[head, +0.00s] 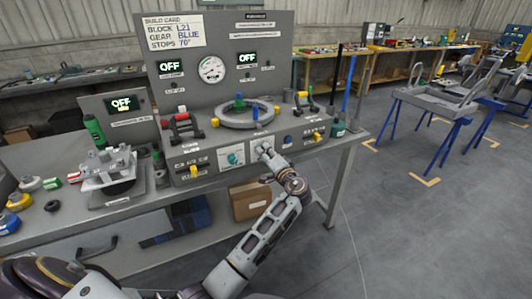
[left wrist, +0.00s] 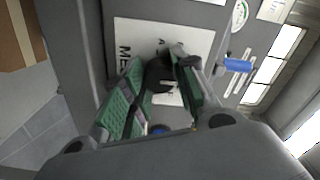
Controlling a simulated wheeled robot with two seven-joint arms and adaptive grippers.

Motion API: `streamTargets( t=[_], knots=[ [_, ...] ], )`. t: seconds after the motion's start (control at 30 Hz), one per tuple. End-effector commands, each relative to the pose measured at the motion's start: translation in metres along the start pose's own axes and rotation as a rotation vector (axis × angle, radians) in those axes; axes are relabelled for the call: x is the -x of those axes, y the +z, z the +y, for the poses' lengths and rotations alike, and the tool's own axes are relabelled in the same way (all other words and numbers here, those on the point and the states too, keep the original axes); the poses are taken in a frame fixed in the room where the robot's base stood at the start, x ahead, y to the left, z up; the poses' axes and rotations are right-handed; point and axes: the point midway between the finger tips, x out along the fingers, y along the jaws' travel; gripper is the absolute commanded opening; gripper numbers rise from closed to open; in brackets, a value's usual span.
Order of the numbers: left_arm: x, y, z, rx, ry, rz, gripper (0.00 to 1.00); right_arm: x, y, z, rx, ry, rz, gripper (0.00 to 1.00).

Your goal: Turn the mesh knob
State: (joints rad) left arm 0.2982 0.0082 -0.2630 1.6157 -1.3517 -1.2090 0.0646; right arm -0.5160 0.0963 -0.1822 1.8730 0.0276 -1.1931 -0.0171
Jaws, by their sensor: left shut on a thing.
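The mesh knob (left wrist: 160,78) is a dark knob on a white plate (left wrist: 125,38) whose partly covered lettering begins "ME". It shows between the green finger pads in the left wrist view. My left gripper (head: 264,151) is at the front panel of the grey console (head: 215,131), right of the teal dial. In the left wrist view the left gripper (left wrist: 163,70) is shut on the knob, one pad on each side. In the head view the gripper hides the knob, and its turn angle is hard to read. My right gripper is not in view.
A teal dial (head: 232,157) sits left of the gripper and a blue knob (head: 288,139) right of it. Yellow switches (head: 317,136) are farther right. A grey ring (head: 246,113) lies on the console top. Displays above read OFF. A cardboard box (head: 252,200) is under the bench.

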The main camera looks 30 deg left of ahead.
Motion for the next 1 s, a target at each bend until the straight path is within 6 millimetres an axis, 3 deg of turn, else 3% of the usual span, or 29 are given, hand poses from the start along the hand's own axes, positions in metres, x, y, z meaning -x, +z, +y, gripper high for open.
streamTargets(
  t=[0.47,0.5,0.67,1.0],
  knots=[
    [0.0004,-0.0021,-0.0010,-0.005,-0.001,0.005,0.04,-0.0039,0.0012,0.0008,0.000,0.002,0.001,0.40],
    [0.0004,-0.0021,-0.0009,-0.005,-0.001,0.005,0.30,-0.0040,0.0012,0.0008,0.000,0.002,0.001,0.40],
    [0.0003,-0.0015,-0.0007,-0.006,0.000,0.004,0.50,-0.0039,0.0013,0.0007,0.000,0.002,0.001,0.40],
    [0.0001,-0.0006,-0.0005,-0.006,0.000,0.001,0.51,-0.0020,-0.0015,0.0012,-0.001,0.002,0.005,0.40]
  ],
)
